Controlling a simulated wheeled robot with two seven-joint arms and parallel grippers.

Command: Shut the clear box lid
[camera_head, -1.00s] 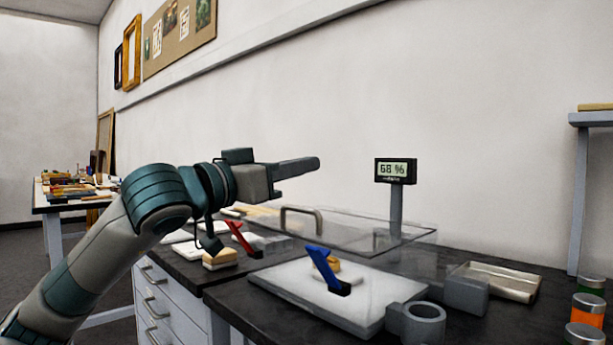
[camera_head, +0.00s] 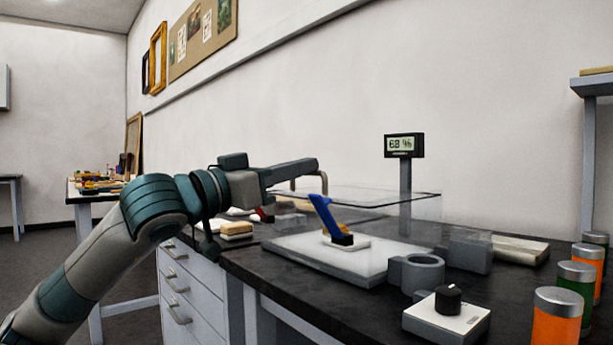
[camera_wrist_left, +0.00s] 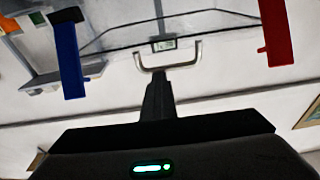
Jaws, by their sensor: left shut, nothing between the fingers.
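The clear box has a transparent lid (camera_head: 385,197) that looks nearly level, seen almost edge-on, above a white base plate (camera_head: 290,258). Whether it rests on the walls I cannot tell. Its metal handle (camera_head: 323,182) also shows in the left wrist view (camera_wrist_left: 198,52). My left gripper (camera_head: 314,164) is shut and empty, pointing right, level with the top of the handle. In the left wrist view, its narrow closed fingers (camera_wrist_left: 158,88) end just beside the handle bar; contact is unclear. A blue lever (camera_head: 322,215) and a partly hidden red lever (camera_head: 266,214) stand near the box. My right gripper is not in view.
A percent display (camera_head: 404,146) stands on a post behind the box. A grey ring holder (camera_head: 416,273), a white knob unit (camera_head: 446,318) and several jars (camera_head: 557,315) occupy the right of the dark bench. Drawers (camera_head: 186,290) are below.

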